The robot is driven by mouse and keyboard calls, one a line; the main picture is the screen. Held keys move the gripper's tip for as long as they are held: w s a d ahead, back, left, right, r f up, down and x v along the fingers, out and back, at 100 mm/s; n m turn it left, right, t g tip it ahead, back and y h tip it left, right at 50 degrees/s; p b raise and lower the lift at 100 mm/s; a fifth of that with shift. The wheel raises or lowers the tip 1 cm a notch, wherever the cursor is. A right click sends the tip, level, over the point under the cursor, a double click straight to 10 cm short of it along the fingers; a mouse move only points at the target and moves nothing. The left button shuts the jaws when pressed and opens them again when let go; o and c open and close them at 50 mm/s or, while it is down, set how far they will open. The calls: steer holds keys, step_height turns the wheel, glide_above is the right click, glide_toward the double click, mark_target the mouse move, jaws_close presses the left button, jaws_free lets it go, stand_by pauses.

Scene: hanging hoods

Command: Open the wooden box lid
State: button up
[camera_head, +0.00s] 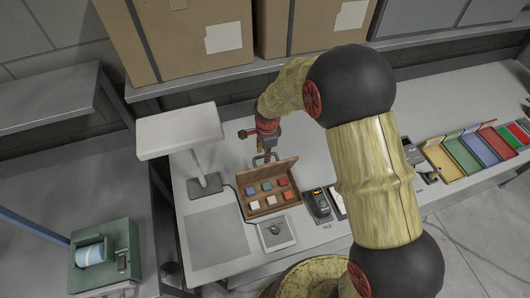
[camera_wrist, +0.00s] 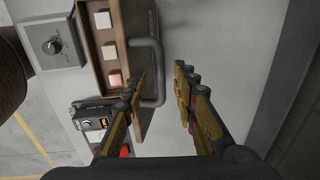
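The wooden box (camera_head: 269,210) stands on the bench, with its compartments of coloured and white blocks in plain sight. Its lid (camera_head: 254,178) is raised along the back edge, tilted up. In the wrist view the box (camera_wrist: 97,68) is at upper left, and a grey bar handle (camera_wrist: 158,72) sticks out from the lid (camera_wrist: 138,25). My gripper (camera_head: 264,156) is at the lid's back side, by the handle. In the wrist view my gripper (camera_wrist: 160,75) has its fingers apart, with the handle between them, nearer the left finger. I cannot tell whether they touch.
A grey lamp-like stand (camera_head: 180,130) is left of the box. A knob panel (camera_head: 276,234) stands in front, and a black meter (camera_head: 319,205) stands right. Coloured trays (camera_head: 478,148) are farther right. Cardboard boxes (camera_head: 180,40) sit on the shelf behind. A flat grey mat (camera_head: 217,236) lies clear at left.

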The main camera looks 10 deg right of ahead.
steer(key=shift+c, duration=0.8)
jaws_close()
